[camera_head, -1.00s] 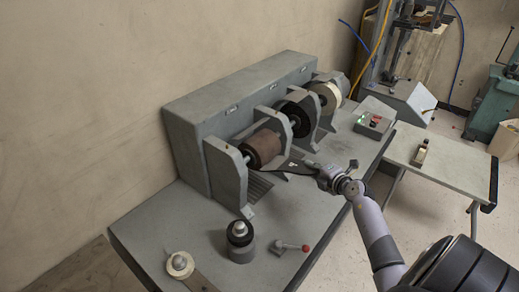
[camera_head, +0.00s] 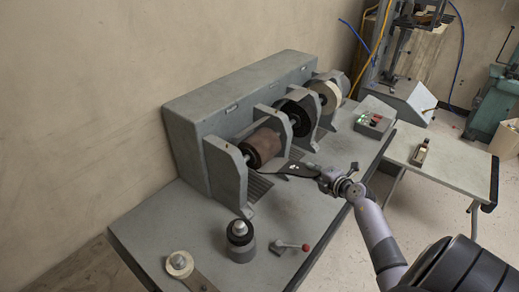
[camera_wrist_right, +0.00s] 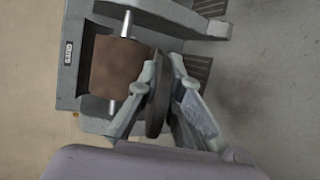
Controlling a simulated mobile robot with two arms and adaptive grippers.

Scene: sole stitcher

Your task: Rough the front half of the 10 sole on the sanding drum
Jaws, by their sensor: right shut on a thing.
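My right gripper (camera_head: 328,178) is shut on one end of a dark flat sole (camera_head: 295,169). The sole's other end points left toward the brown sanding drum (camera_head: 262,148), close to its lower right side; I cannot tell whether they touch. The right wrist view shows the sole (camera_wrist_right: 157,108) edge-on between the fingers (camera_wrist_right: 160,85), beside the drum (camera_wrist_right: 118,66) on its shaft. No size number is readable on the sole. My left gripper is not in view.
Along the grey machine (camera_head: 240,85) stand a black wheel (camera_head: 299,122) and a pale wheel (camera_head: 325,97). A control box (camera_head: 374,122) sits at the bench's far end.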

